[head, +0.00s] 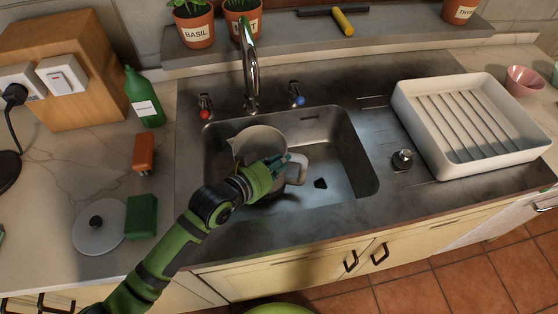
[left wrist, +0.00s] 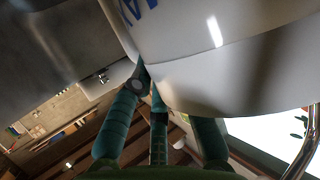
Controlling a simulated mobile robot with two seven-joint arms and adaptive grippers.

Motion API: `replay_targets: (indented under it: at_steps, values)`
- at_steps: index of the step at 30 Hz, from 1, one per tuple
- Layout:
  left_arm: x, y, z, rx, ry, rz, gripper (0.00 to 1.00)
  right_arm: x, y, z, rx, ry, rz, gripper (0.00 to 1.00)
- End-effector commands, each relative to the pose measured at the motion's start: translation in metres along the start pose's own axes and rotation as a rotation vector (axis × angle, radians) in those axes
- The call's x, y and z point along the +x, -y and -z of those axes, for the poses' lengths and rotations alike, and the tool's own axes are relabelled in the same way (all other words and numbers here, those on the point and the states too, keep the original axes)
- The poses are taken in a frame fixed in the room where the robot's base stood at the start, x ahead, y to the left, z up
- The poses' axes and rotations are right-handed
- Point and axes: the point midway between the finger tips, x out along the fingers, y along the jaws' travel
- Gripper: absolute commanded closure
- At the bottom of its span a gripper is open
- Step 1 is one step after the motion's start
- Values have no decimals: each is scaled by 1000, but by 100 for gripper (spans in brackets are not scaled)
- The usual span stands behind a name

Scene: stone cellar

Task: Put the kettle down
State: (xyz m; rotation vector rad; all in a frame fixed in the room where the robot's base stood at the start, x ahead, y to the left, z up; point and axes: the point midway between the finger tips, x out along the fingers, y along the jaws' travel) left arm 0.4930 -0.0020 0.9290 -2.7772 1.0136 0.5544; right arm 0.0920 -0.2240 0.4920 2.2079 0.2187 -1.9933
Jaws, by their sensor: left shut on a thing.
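The kettle (head: 258,138) is pale cream, lidless, with its open top showing in the head view. It is in or just above the left part of the steel sink (head: 350,150), beside the tap; I cannot tell whether it touches the basin floor. My left gripper (head: 283,166) is shut on its handle (head: 297,172), on the kettle's right, and hides part of the body. In the left wrist view the kettle's white side (left wrist: 215,55) with a blue mark fills the top, close to my gripper's fingers (left wrist: 150,85). My right gripper is not in view.
The tap (head: 249,65) rises behind the kettle. A round lid (head: 98,232), green sponge (head: 141,215), orange block (head: 143,152) and green bottle (head: 146,100) stand on the left counter. A white dish rack (head: 470,125) is on the right. The sink's right side looks clear.

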Motion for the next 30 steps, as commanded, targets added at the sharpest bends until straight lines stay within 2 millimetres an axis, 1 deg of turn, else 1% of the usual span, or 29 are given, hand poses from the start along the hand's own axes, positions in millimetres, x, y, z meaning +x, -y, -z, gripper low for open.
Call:
replay_targets:
  at_steps: [1, 10, 11, 12, 24, 26, 30]
  values:
    - [0, 0, 5, 4, -13, 1, 100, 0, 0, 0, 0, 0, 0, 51]
    - [1, 0, 2, 4, -12, 1, 100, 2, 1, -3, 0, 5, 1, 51]
    - [1, 0, -2, 0, -2, -1, 71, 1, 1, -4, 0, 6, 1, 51]
    - [1, 0, -2, 0, -2, -1, 59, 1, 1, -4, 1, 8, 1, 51]
    - [-2, 0, 1, 1, -1, 0, 59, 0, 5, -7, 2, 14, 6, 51]
    - [-7, 0, 0, 1, 0, 0, 59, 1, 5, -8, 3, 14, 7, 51]
    - [-29, 0, -1, 2, 0, -1, 59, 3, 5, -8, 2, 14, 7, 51]
